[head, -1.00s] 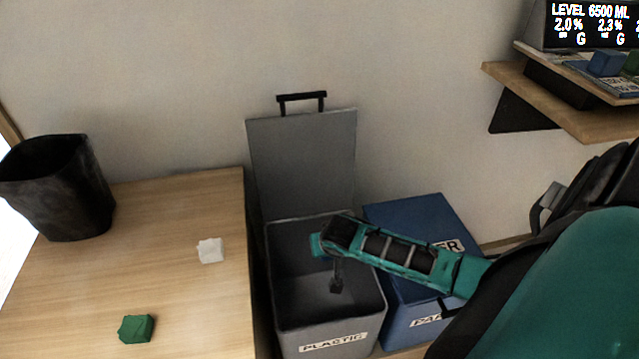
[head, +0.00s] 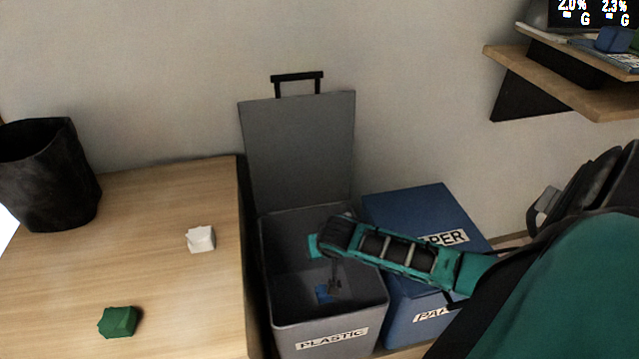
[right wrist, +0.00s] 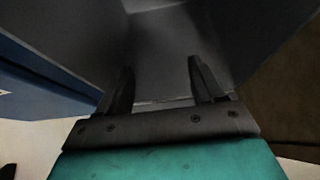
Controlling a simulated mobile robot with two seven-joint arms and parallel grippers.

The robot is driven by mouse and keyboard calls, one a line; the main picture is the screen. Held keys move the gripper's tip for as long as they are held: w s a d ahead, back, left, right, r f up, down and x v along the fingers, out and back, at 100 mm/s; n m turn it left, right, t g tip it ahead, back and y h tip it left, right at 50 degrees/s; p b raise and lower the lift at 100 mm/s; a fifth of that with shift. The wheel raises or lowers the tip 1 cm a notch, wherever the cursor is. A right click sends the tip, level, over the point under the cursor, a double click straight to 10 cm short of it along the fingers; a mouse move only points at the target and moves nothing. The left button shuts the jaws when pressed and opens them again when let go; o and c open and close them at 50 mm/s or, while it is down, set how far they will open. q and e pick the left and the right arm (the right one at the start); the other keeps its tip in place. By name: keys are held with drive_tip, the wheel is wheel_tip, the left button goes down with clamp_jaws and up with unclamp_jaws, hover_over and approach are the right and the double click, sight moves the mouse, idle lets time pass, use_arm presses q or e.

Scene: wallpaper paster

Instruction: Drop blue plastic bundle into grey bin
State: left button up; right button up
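The grey bin (head: 330,310), labelled PLASTIC, stands with its lid raised against the wall. A small blue piece, the blue plastic bundle (head: 323,293), shows low inside the bin, just left of my right gripper (head: 335,283). My right gripper reaches down over the bin from the right. In the right wrist view its two fingers (right wrist: 160,85) are apart with nothing between them, and the bin interior shows beyond. I cannot make out the bundle in that view. My left gripper is not in view.
A closed blue bin (head: 425,205) labelled PAPER stands right of the grey bin. On the wooden table (head: 150,285) at left are a black bin (head: 45,180), a white bundle (head: 201,239) and a green bundle (head: 118,321). A wall shelf (head: 560,85) is at upper right.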

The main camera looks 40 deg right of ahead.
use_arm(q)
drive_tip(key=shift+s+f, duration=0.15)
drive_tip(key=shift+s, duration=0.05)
use_arm(e)
drive_tip(key=shift+o, duration=0.7)
use_arm(q)
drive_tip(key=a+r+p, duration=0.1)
drive_tip(key=p, duration=0.1)
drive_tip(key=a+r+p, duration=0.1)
drive_tip(key=p, duration=0.1)
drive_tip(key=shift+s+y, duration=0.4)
use_arm(e)
drive_tip(key=v, duration=1.3)
use_arm(q)
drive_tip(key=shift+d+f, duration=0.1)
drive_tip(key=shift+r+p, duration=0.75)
drive_tip(key=shift+p, duration=0.1)
use_arm(e)
drive_tip(key=s+a+f+n+t+y, duration=0.1)
drive_tip(key=s+a+n+t+y, duration=0.1)
drive_tip(key=a+n, duration=0.2)
drive_tip(key=s+a+f+n+t+y, duration=0.2)
drive_tip(key=s+a+n+t+y, duration=0.1)
drive_tip(key=a, duration=0.7)
drive_tip(key=shift+a+n+t, duration=0.3)
drive_tip(key=shift+a+n, duration=0.05)
drive_tip(key=shift+n, duration=0.35)
